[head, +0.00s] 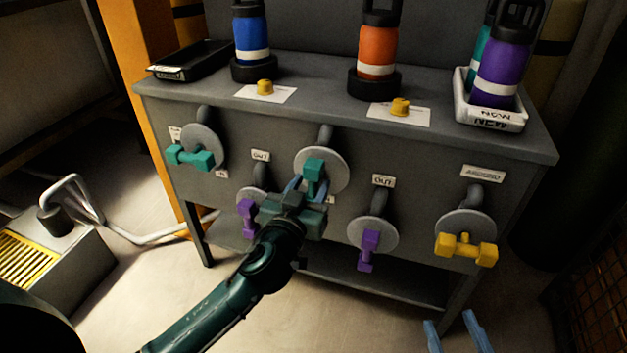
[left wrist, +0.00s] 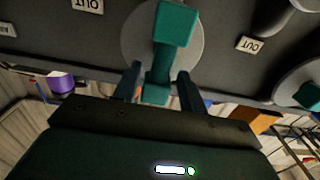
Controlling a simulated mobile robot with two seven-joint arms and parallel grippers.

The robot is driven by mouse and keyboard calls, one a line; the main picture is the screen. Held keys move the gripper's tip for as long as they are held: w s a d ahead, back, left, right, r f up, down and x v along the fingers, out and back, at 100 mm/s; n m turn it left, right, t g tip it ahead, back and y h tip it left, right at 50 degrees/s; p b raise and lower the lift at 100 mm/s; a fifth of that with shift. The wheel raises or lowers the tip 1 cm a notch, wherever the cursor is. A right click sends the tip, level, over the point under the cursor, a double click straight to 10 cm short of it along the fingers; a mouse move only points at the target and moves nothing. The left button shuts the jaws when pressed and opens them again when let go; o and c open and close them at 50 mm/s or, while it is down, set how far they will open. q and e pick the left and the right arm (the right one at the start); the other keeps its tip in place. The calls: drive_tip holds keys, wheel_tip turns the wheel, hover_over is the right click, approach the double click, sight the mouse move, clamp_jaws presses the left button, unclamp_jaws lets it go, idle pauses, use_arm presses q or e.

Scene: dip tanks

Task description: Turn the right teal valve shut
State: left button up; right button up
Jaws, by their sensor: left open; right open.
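The right teal valve (head: 314,172) is at the middle of the bench front, on a round grey plate (head: 333,165). Its bar handle stands roughly upright. My left gripper (head: 307,187) is open at this handle, with a blue finger on either side of its lower part. In the left wrist view the teal handle (left wrist: 174,26) reaches down between the two fingers of my left gripper (left wrist: 157,85); I cannot tell whether they touch it. The left teal valve (head: 190,157) has its handle roughly level. My right gripper (head: 456,335) is open and empty at the bottom edge.
Purple valves (head: 369,246) (head: 247,215) sit lower on the front, the latter close to my left gripper. A yellow valve (head: 466,248) is at the right. Bottles, a black tray (head: 188,62) and a white tray (head: 490,116) stand on top. Floor in front is clear.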

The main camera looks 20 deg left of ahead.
use_arm(q)
drive_tip(key=shift+w, duration=1.25)
drive_tip(key=shift+c, duration=0.3)
clamp_jaws()
